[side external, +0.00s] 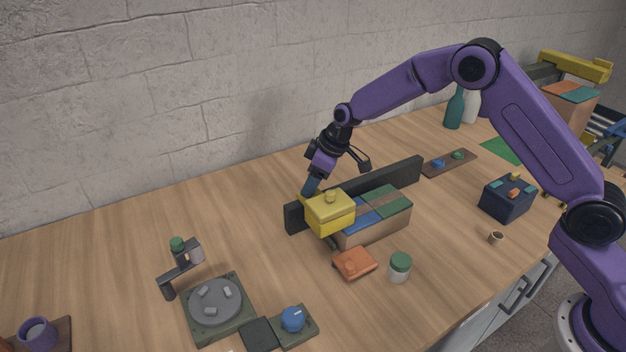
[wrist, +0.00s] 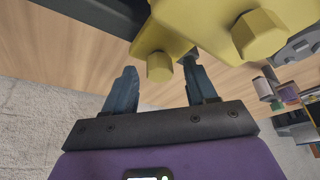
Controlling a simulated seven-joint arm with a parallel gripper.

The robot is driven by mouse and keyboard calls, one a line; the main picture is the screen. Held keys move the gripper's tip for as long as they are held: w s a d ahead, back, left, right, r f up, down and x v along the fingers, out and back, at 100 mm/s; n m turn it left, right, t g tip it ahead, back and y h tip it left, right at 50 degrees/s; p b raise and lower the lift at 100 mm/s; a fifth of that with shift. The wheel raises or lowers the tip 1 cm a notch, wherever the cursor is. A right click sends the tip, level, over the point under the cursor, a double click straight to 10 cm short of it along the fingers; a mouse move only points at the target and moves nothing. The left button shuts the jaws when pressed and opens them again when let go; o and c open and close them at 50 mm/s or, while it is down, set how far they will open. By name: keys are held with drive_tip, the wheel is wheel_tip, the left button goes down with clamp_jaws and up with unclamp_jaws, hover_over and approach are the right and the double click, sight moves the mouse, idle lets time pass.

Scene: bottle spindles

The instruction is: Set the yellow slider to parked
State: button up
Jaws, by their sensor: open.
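The yellow slider (side external: 328,215) is a box-like block with a knob on top. It sits at the left end of a low row of coloured blocks, against a dark upright rail (side external: 385,188). In the wrist view, yellow parts (wrist: 205,20) with two hexagonal knobs fill the top. My gripper (side external: 307,192) is at the slider's back left corner, pointing down. It also shows in the wrist view (wrist: 160,66), its blue fingers spread apart. One yellow knob (wrist: 159,67) appears between the fingertips; I cannot tell whether they touch it. The slider partly hides the fingertips in the side view.
Blue, green and brown blocks (side external: 388,203) adjoin the slider on its right. An orange piece (side external: 354,264) and a green-lidded jar (side external: 400,267) stand in front. A round turntable (side external: 215,302) is at front left. The table left of the rail is clear.

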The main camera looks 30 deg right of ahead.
clamp_jaws()
drive_tip(key=d, duration=3.3)
drive_tip(key=shift+d, duration=0.15)
drive_tip(key=shift+c, duration=0.9)
unclamp_jaws()
drive_tip(key=shift+o, duration=0.9)
drive_tip(key=v, duration=1.7)
drive_tip(key=shift+r, duration=0.25)
